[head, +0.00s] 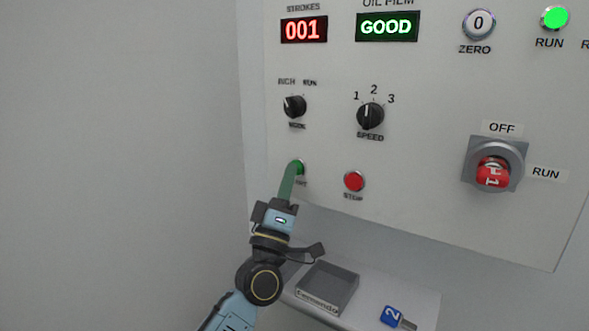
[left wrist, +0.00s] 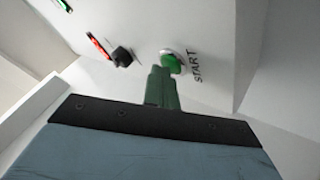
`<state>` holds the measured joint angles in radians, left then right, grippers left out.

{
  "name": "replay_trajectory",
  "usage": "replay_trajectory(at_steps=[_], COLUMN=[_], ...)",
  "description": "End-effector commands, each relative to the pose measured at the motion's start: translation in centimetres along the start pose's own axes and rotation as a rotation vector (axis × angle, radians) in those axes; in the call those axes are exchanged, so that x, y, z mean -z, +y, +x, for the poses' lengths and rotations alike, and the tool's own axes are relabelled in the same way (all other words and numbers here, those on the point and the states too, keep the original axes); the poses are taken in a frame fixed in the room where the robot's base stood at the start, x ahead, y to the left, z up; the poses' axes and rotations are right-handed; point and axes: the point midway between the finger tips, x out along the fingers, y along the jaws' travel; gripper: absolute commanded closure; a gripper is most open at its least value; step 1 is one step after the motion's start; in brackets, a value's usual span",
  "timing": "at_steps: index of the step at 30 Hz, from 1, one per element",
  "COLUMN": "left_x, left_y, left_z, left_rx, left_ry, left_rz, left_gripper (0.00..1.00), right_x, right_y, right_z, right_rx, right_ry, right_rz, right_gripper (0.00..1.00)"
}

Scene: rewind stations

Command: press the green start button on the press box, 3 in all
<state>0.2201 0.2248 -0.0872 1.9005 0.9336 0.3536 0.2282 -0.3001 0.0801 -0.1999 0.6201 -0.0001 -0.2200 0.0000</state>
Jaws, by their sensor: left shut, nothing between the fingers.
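The green start button (head: 299,166) is on the lower left of the press box panel (head: 430,190). In the left wrist view the button (left wrist: 173,62) sits in a pale ring beside the word START. My left gripper (head: 294,171) is shut and empty, its green fingers pointing up at the button. In the head view the fingertips overlap the button's lower left part. In the left wrist view the fingertips (left wrist: 160,72) are right at the button's edge; I cannot tell whether they touch. The strokes display (head: 303,30) reads 001. My right gripper is not in view.
The red stop button (head: 354,181) is right of the start button. Mode knob (head: 294,106) and speed knob (head: 370,115) are above. A red rotary switch (head: 493,172) is at right.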

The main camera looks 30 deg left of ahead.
Motion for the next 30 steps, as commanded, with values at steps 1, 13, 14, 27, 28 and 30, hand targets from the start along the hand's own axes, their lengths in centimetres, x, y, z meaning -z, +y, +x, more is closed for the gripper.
replay_trajectory(at_steps=[1,13,14,27,28,30], left_x=[0.0,0.5,0.6,0.9,1.0,1.4], left_y=[0.0,0.6,0.7,0.9,1.1,1.4], left_z=[0.0,-0.8,-0.9,-1.4,-1.5,-1.9], left_rx=[0.0,0.001,0.001,0.001,0.001,0.001], left_ry=[-0.001,-0.002,-0.002,-0.001,-0.001,-0.001], left_rz=[0.0,0.001,0.001,0.001,0.001,0.001], left_gripper=[1.0,1.0,1.0,1.0,1.0,1.0], right_x=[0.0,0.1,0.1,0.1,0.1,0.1], right_y=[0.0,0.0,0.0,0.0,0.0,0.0], right_z=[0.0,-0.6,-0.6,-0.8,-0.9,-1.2], right_rx=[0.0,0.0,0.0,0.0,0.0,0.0], right_ry=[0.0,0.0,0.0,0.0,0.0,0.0], right_rz=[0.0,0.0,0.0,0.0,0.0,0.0], right_gripper=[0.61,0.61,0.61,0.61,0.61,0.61])
